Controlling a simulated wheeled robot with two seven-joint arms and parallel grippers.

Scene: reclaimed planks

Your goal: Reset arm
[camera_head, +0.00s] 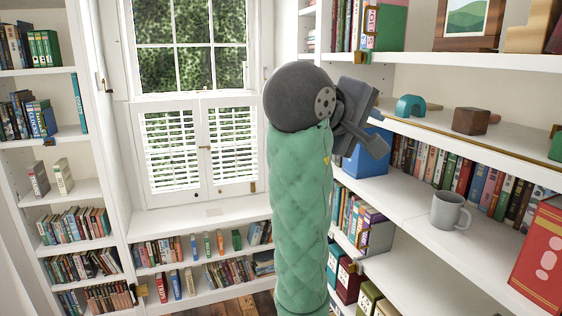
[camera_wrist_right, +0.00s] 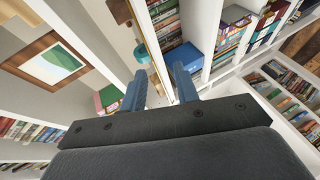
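My right arm, in a green quilted sleeve, stands upright in the middle of the head view. My right gripper (camera_head: 362,138) is at its top, pointing right, in front of the right-hand shelves. In the right wrist view the two fingers of this gripper (camera_wrist_right: 159,88) are spread apart with nothing between them, so it is open and empty. My left arm and left gripper are not in view.
The right bookcase holds a blue box (camera_head: 369,158) behind the gripper, a grey mug (camera_head: 449,211), a red box (camera_head: 541,258), a teal arch (camera_head: 409,105) and a wooden block (camera_head: 470,121). Shelf edges are close to the gripper. A shuttered window (camera_head: 200,140) is behind; open space lies left of the arm.

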